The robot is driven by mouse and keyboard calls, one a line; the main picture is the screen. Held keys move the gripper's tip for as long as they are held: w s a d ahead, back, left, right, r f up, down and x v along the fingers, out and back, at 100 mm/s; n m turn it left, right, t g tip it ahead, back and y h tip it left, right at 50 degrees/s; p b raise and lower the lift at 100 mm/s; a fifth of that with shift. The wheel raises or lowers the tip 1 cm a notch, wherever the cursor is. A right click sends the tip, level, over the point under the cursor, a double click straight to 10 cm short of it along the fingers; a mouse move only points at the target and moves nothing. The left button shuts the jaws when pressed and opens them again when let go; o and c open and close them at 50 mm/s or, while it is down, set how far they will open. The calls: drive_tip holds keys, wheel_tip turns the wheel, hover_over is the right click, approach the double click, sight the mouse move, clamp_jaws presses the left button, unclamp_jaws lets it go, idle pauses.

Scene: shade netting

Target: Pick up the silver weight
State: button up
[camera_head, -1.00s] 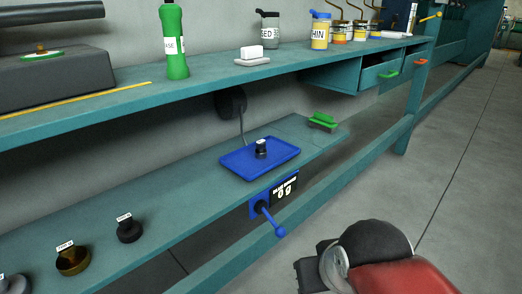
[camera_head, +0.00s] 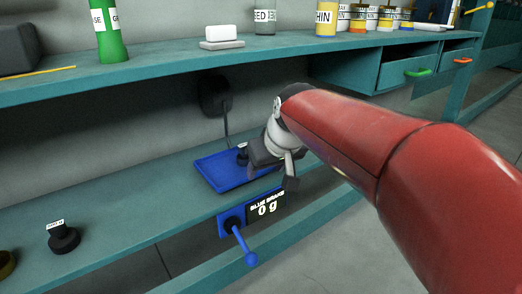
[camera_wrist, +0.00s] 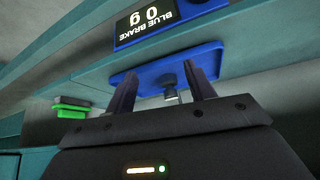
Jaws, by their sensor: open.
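No plainly silver weight shows in the current head view; it shows only a dark labelled weight (camera_head: 64,240) and part of a brass one (camera_head: 6,264) on the lower shelf. A small dark piece (camera_head: 242,155) stands on the blue tray (camera_head: 215,178), partly hidden by my gripper (camera_head: 274,170). My gripper is open over the tray's right side. In the wrist view, which is upside down, the piece (camera_wrist: 170,92) shows between and beyond the open fingers of my gripper (camera_wrist: 160,88). I cannot tell whether a finger touches it.
A blue display (camera_head: 266,206) reading 0 g and a blue lever (camera_head: 243,246) sit on the lower shelf's front edge. The upper shelf (camera_head: 180,66) overhangs with a drawer (camera_head: 400,72). A green item (camera_wrist: 72,107) shows in the wrist view.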

sight(244, 146)
drive_tip(key=w+a, duration=0.1)
drive_tip(key=w, duration=0.2)
drive_tip(key=w+a+p, duration=0.1)
drive_tip(key=w+a, duration=0.1)
drive_tip(key=w, duration=0.2)
drive_tip(key=w+a, duration=0.1)
drive_tip(key=w, duration=0.3)
drive_tip(key=shift+w+a, duration=0.25)
drive_tip(key=shift+a, duration=0.15)
drive_tip(key=x, duration=0.5)
drive_tip(key=shift+w+a, duration=0.1)
drive_tip(key=shift+w, duration=0.1)
drive_tip(key=shift+c, duration=0.3)
clamp_jaws()
